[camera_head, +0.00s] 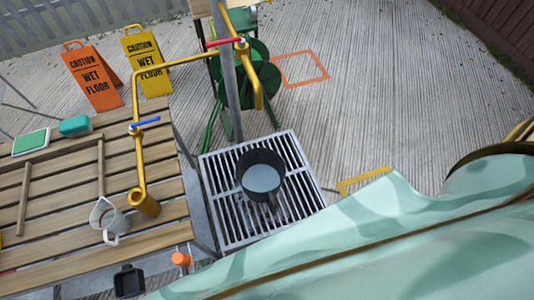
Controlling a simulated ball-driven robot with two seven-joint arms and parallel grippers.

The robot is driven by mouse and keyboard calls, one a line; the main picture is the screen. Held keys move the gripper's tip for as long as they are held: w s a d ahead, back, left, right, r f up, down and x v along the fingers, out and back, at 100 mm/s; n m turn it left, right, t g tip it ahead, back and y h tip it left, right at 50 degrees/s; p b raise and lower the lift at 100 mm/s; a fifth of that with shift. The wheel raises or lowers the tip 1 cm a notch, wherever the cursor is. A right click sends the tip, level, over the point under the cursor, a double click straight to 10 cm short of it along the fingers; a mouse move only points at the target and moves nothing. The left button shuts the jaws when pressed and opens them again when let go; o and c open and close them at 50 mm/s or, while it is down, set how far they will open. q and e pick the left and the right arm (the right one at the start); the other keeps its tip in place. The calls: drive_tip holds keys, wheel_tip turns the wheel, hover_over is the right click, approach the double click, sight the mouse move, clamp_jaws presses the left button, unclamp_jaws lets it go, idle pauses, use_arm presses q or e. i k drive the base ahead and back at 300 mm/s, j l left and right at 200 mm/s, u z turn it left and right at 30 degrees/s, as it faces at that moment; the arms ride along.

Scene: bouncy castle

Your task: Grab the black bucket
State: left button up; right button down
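The black bucket (262,157) stands upright on a metal grate (218,216), right of the wooden table. I look down into it, and its inside shows a pale grey-blue surface that may be water or its bottom. A yellow pipe tap (258,88) hangs just behind and above it. Neither of my grippers shows in the head view, and nothing is seen touching the bucket.
The slatted table (140,246) at left holds a white pitcher (105,216), a green sponge (75,126) and tools. Orange (91,79) and yellow (146,62) wet-floor signs stand behind. A mint inflatable (400,240) fills the front right. Open decking lies at the back right.

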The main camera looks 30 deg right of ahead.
sight(260, 172)
drive_tip(key=i+z, duration=0.1)
drive_tip(key=z, duration=0.65)
drive_tip(key=k+l, duration=0.1)
drive_tip(key=l, duration=0.2)
drive_tip(key=k+l, duration=0.1)
drive_tip(key=l, duration=0.2)
drive_tip(key=k+l, duration=0.15)
drive_tip(key=l, duration=0.15)
